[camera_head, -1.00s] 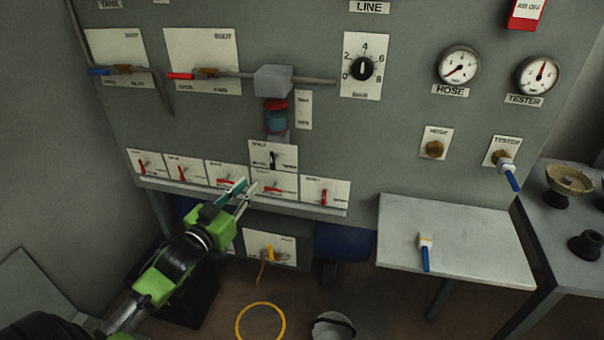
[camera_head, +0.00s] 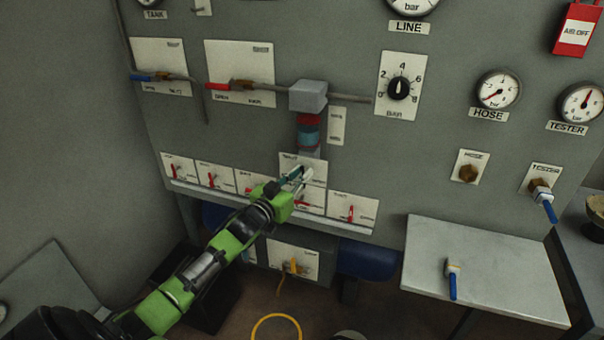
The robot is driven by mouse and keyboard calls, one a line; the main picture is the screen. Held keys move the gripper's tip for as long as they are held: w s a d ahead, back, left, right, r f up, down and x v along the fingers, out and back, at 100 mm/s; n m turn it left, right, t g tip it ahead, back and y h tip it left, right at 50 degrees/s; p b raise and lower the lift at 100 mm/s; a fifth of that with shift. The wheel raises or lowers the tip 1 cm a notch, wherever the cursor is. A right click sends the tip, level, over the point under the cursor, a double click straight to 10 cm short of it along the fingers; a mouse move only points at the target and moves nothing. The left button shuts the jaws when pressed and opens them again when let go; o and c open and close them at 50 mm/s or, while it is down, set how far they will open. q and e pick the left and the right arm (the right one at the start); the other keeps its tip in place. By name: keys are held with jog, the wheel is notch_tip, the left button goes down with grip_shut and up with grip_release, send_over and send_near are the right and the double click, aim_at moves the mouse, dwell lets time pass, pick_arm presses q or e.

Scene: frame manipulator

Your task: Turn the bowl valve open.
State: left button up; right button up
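The filter bowl (camera_head: 308,130), with red and blue-teal bands, hangs under a grey block on the panel. Just below it is a white valve plate (camera_head: 318,167), its print too small to read. My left gripper (camera_head: 299,176) is in front of this plate, and its fingers cover the place of the small black lever. I cannot tell whether they touch or hold the lever, or how far they are apart. My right gripper is not in view.
Below sits a row of plates with red levers (camera_head: 351,213) above a narrow ledge (camera_head: 270,212). A pressure dial (camera_head: 399,88) and gauges are to the right. A grey side table (camera_head: 500,270) holds a brush (camera_head: 452,280). A yellow hose (camera_head: 277,327) lies below.

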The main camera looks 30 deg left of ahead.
pick_arm(q)
jog(key=shift+w, duration=0.4)
grip_shut()
